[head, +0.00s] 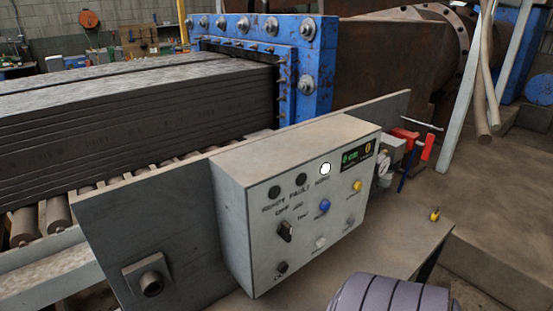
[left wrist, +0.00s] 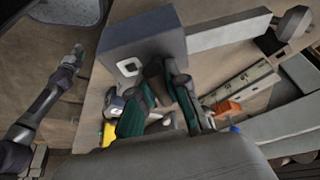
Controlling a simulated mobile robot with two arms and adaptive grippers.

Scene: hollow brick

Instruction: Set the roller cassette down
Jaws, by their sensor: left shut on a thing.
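My left gripper (left wrist: 160,72) shows in the left wrist view, with dark fingers and green pads. It is shut at the near edge of a blue-grey block with a pale bar, which I take to be the roller cassette (left wrist: 140,38). The fingers partly hide where they grip it. Neither the cassette nor my left gripper is recognisable in the head view. At the left of the wrist view, a dark arm, apparently my right one, ends in what looks like a small gripper (left wrist: 73,57); its jaws are too small to read.
In the head view a grey control box (head: 300,205) stands beside the roller conveyor (head: 55,214), which carries a dark clay column (head: 120,140) from a blue frame (head: 315,60). A brown table (head: 400,245) lies right of it. An orange piece (left wrist: 228,108) lies near my left fingers.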

